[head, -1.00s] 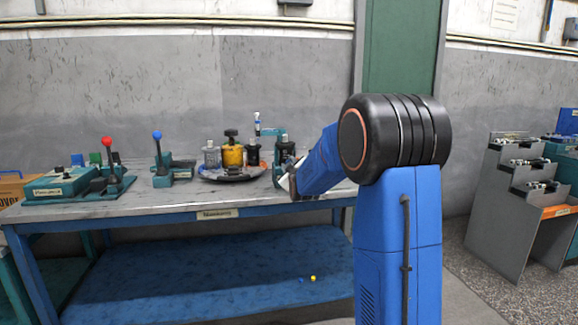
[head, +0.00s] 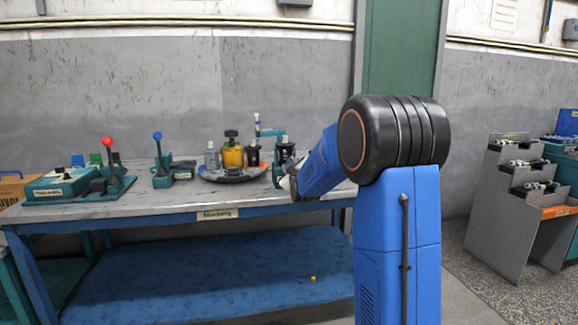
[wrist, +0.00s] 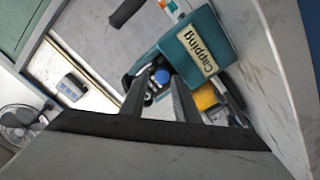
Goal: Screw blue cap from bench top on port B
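In the wrist view, my gripper (wrist: 163,82) has its two dark fingers apart. A round blue thing (wrist: 162,76), perhaps a blue cap, shows between them, with a smaller blue spot lower down. I see no finger clearly touching it. Dark parts lie around and behind it, beside a teal stand (wrist: 197,45) labelled "Capping". Port B cannot be made out. In the head view, my gripper (head: 288,186) is low at the right part of the bench top (head: 130,205), beside the teal stand (head: 284,150), and its fingers are mostly hidden.
A round tray (head: 228,178) with a yellow container (head: 232,156) and other vessels stands left of the teal stand. Levers with blue (head: 157,135) and red (head: 107,141) knobs are further left. A small yellow thing (head: 313,279) lies on the blue lower shelf (head: 200,275).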

